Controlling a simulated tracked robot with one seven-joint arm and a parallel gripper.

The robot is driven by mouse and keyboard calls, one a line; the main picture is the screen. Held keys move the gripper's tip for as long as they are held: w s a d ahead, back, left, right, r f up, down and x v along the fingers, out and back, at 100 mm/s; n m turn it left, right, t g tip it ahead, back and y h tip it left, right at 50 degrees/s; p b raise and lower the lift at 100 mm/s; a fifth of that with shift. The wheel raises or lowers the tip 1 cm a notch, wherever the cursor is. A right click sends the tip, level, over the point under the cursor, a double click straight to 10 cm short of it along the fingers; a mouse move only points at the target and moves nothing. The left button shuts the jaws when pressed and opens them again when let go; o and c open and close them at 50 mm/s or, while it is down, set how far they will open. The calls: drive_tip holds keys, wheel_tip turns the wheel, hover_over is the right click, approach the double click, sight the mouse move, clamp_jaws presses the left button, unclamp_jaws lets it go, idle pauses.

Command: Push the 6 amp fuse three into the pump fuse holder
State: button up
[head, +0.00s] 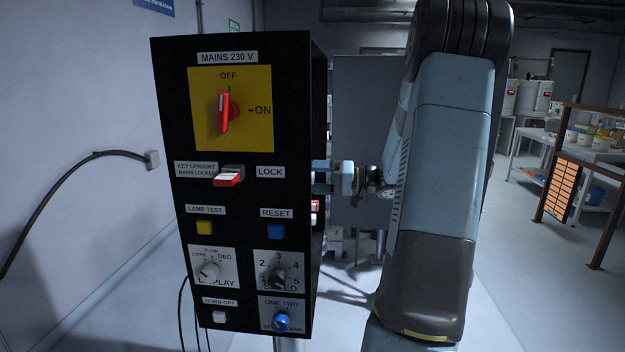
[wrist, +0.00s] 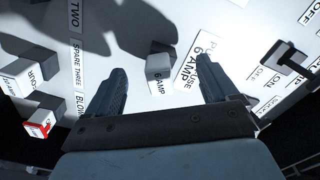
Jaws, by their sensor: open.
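In the wrist view a pale fuse block marked 6 AMP (wrist: 158,76) stands at a dark socket on the white panel face, beside the printed label ending in FUSE 6 AMP (wrist: 200,60). I cannot tell how deep it sits. My gripper (wrist: 159,68) is open, with one finger on each side of the block and a gap to both. In the head view my gripper (head: 333,178) is at the right side of the black control box, its tips partly hidden by the box edge. The fuse cannot be made out there.
The wrist view also shows a block marked FOUR (wrist: 22,76), a red-edged block (wrist: 40,124), a SPARE THREE label (wrist: 79,62) and a black toggle switch (wrist: 290,60). In the head view the black control box (head: 242,185) stands close to my arm.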

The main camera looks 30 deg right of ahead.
drive_tip(key=shift+v, duration=2.8)
drive_tip(key=shift+d, duration=0.1)
drive_tip(key=v, duration=1.3)
drive_tip(key=shift+s+d, duration=0.15)
drive_tip(key=shift+d, duration=0.15)
drive_tip(key=shift+s, duration=0.1)
